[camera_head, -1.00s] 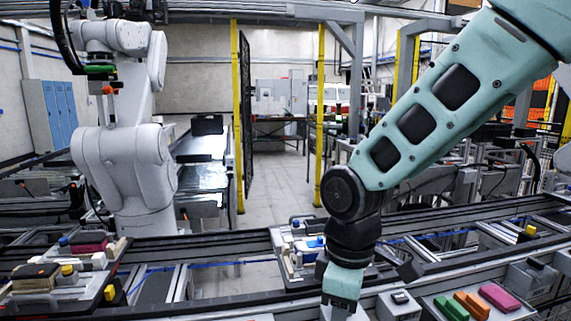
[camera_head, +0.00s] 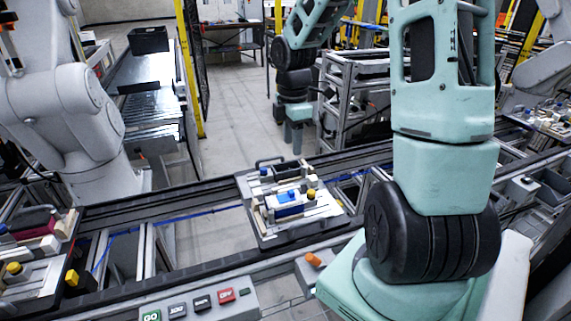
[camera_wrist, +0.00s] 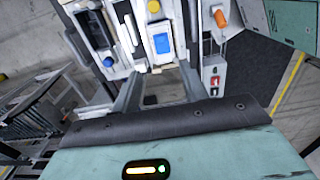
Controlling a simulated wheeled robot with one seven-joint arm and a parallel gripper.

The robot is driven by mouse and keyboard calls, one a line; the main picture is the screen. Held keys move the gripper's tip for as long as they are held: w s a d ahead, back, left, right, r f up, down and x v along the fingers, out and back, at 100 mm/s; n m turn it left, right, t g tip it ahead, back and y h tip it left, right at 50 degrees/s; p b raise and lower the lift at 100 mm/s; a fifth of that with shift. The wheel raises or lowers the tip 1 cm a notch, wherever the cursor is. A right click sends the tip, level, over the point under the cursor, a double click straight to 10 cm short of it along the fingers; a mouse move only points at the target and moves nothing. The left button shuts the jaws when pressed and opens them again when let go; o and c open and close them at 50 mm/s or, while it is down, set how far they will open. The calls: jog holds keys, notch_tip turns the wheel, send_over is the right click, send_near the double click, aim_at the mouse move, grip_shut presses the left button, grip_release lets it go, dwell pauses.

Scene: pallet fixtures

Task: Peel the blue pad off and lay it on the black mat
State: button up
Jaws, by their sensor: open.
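The blue pad (camera_head: 287,196) sits on a pale block on a pallet fixture (camera_head: 262,228) in the head view. It also shows as a blue rectangle in the wrist view (camera_wrist: 161,43), near a yellow knob. My gripper (camera_head: 293,138) hangs beyond the far side of the rail, apart from the pad. In the wrist view my gripper (camera_wrist: 160,74) has two grey fingers spread with nothing between them; the pad appears beyond the fingertips. A dark panel (camera_wrist: 97,27) lies beside the pad's block; I cannot tell if it is the black mat.
A button box (camera_head: 205,300) and an orange knob (camera_head: 313,259) stand at the near side of the rail. Another loaded pallet (camera_head: 38,272) is at the left. A grey machine frame (camera_head: 350,105) stands right of my gripper. Open floor (camera_head: 235,125) lies behind the rail.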

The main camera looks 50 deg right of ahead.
aim_at(291, 191)
notch_tip(291, 191, down, 16)
jog(key=shift+r+p, duration=0.15)
jog(key=shift+p, duration=0.3)
grip_shut()
